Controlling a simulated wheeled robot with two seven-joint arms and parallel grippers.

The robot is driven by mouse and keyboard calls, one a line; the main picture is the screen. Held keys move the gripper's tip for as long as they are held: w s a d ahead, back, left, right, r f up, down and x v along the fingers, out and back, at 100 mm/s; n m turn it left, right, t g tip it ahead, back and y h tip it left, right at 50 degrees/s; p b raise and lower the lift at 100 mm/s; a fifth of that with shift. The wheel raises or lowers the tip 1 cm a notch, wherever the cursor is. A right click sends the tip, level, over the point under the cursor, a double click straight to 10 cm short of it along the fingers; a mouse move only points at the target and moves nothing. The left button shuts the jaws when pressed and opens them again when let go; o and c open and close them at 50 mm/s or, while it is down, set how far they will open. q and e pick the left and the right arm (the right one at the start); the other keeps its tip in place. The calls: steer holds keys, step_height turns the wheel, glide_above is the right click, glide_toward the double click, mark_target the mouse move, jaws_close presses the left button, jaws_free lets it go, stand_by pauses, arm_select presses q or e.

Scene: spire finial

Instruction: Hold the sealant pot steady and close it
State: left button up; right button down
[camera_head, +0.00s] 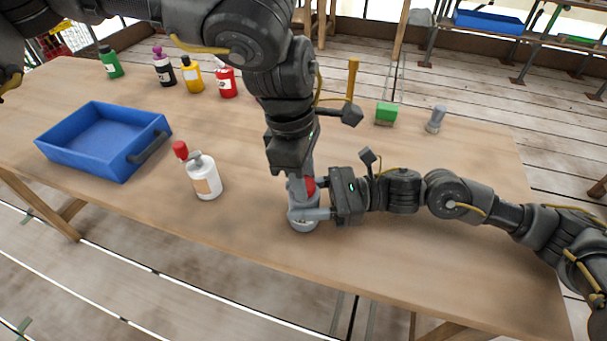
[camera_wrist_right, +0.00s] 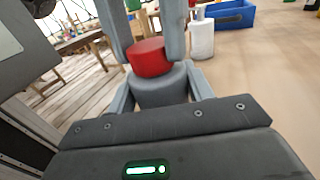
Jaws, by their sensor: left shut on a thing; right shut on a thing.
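The sealant pot (camera_head: 304,224) is a small grey pot standing upright near the table's front edge, partly hidden by my grippers. It also shows as a grey cylinder in the right wrist view (camera_wrist_right: 161,88). My right gripper (camera_head: 306,214) reaches in from the right, low down, and is shut around the pot's body. My left gripper (camera_head: 304,184) comes down from above and is shut on the red lid (camera_wrist_right: 148,58), one finger on each side. The lid sits at the pot's top; I cannot tell whether it is seated. A sliver of red lid shows in the head view (camera_head: 310,185).
A white bottle with a red cap (camera_head: 206,181) stands left of the pot. A blue tray (camera_head: 75,159) lies further left. Several coloured bottles (camera_head: 192,76) stand at the back. A green block (camera_head: 386,114) and a grey cylinder (camera_head: 435,120) stand at the back right.

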arm_select(q)
steer(key=m, duration=0.4)
steer(key=shift+m+g, duration=0.3)
steer(key=shift+m, duration=0.1)
steer(key=m+y, duration=0.1)
steer(key=m, duration=0.3)
steer(key=shift+m, duration=0.3)
steer(key=m, duration=0.4)
steer(key=shift+d+m+g+y, duration=0.15)
steer(key=shift+m+g+y, duration=0.15)
steer(key=shift+m+y, duration=0.1)
steer(key=m, duration=0.2)
steer(key=shift+m, duration=0.4)
steer(key=o, duration=1)
steer(key=shift+c, duration=0.2)
steer(key=shift+r, duration=0.1)
